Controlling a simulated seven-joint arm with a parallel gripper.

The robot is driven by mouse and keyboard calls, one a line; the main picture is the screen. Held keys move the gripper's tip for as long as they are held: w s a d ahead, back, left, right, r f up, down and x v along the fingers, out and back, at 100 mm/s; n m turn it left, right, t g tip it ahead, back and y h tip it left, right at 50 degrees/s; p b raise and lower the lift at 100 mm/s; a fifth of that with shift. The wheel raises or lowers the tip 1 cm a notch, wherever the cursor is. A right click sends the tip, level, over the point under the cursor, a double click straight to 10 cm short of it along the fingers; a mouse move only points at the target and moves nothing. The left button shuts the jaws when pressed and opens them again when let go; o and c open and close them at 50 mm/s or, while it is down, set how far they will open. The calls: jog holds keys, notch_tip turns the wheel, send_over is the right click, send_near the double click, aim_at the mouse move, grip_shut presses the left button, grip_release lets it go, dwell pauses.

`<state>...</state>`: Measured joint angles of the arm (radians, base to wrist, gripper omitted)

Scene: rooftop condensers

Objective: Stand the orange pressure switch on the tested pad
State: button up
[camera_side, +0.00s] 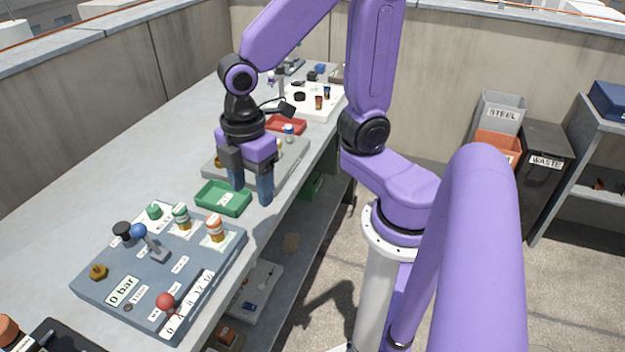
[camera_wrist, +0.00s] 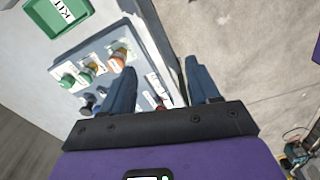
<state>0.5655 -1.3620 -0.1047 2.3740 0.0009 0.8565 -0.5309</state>
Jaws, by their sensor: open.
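My gripper (camera_side: 250,188) is open and empty above the bench edge, beyond the panel and beside a green tray. In the wrist view my two blue fingers (camera_wrist: 157,65) are apart with nothing between them. I cannot tell which surface is the tested pad; the small labels are not readable.
A green tray (camera_side: 207,206) marked KIT in the wrist view stands behind the panel. A green-capped part (camera_side: 181,217), a blue-knobbed lever (camera_side: 150,243) and a red knob (camera_side: 165,301) crowd the panel. A red tray (camera_side: 287,126) lies farther back. The bench's left side is clear.

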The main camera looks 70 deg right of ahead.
jog(key=s+d+r+m, duration=0.1)
jog(key=s+d+m, duration=0.1)
jog(key=s, duration=0.8)
jog(key=shift+s+d+m, duration=0.25)
jog(key=shift+d+m, duration=0.05)
jog(key=shift+d, duration=0.4)
